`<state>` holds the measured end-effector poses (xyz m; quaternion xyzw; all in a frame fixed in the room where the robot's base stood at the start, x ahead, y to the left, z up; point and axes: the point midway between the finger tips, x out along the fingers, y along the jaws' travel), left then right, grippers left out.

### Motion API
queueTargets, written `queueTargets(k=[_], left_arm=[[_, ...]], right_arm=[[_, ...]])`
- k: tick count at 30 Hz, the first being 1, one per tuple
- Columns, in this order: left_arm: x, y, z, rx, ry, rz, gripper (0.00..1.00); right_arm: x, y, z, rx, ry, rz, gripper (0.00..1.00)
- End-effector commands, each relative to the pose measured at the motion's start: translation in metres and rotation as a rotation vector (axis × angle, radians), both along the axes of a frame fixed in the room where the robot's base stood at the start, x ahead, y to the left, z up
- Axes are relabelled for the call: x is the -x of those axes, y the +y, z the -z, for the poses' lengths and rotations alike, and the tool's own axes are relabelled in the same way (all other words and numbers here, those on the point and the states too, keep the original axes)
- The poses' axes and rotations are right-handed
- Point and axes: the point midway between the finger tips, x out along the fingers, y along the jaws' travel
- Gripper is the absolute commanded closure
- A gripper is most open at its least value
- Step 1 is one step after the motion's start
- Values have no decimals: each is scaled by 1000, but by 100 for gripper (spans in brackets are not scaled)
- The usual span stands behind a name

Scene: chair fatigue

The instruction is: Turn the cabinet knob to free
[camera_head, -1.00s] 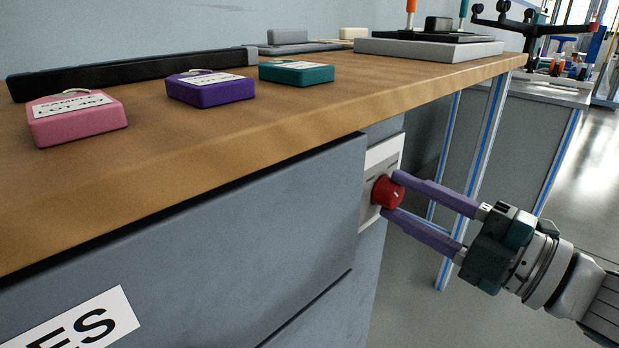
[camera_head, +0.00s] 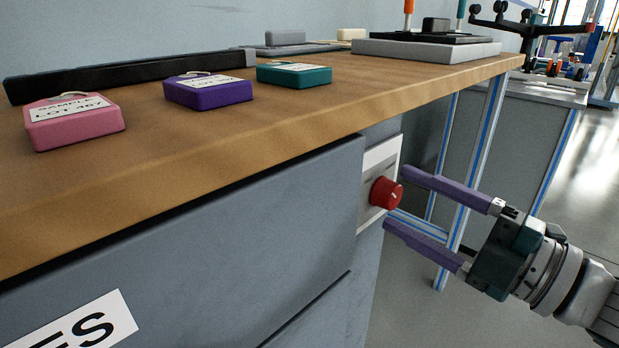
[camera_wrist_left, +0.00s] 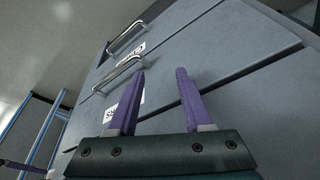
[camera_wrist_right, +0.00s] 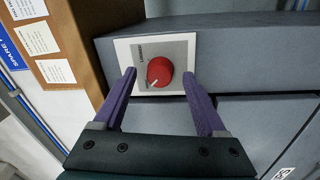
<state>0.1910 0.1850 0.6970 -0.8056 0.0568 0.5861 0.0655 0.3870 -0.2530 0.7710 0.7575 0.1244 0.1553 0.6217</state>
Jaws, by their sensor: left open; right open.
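The red knob (camera_head: 385,193) sits on a white and grey plate (camera_head: 383,157) on the side of the grey cabinet (camera_head: 230,240), under the wooden top. My left gripper (camera_wrist_left: 158,85) is open and empty in front of grey drawers with metal handles (camera_wrist_left: 120,76).
On the wooden top (camera_head: 300,110) lie pink (camera_head: 75,125), purple (camera_head: 210,94) and teal (camera_head: 295,76) tagged blocks and a long black bar (camera_head: 130,74). A blue-striped frame leg (camera_head: 468,190) stands behind my right gripper.

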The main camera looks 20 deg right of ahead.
Motion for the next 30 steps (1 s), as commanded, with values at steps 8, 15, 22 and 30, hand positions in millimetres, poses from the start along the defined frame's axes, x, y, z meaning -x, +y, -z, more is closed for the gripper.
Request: queueTargets(k=[8,15,22,30], left_arm=[[0,-1,-7,4,0,-3,50],[0,-3,-8,11,0,-6,50],[0,-3,-8,11,0,-7,50],[0,-2,-8,8,-1,-6,50]], right_arm=[[52,-22,5,1,6,1,26],[79,-33,7,1,3,-1,26],[82,-34,7,1,-1,-1,26],[82,-34,7,1,0,-1,26]])
